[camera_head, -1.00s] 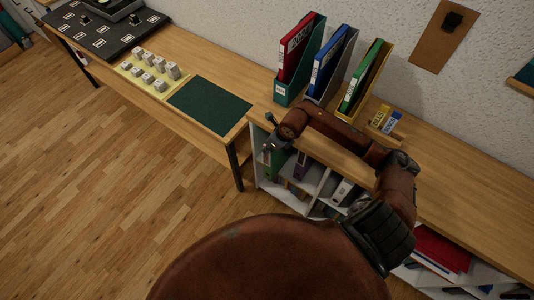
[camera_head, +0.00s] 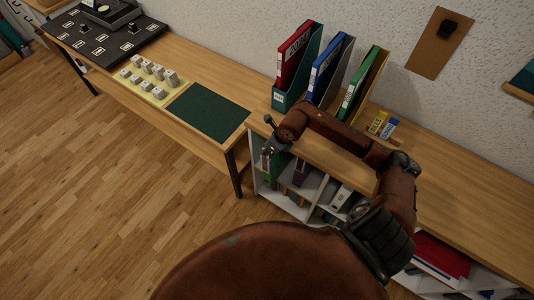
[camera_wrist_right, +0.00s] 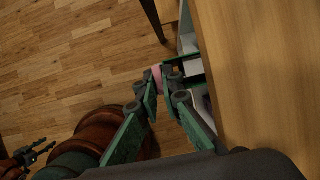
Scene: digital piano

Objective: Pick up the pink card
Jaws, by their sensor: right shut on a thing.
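The pink card (camera_wrist_right: 157,77) shows as a small pink strip between the fingertips of my right gripper (camera_wrist_right: 160,80) in the right wrist view. The gripper is shut on it, beside the front edge of the wooden shelf top. Most of the card is hidden by the fingers. In the head view my right gripper (camera_head: 268,138) is small and dark at the shelf's left front corner, and the card cannot be made out there. My left gripper (camera_wrist_right: 38,154) shows at the lower left of the right wrist view, fingers apart and empty, above the floor.
A low shelf unit (camera_head: 470,190) with binders inside stands along the wall. A desk with a green mat (camera_head: 208,111) and grey-white blocks (camera_head: 148,72) is left. The floor is open.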

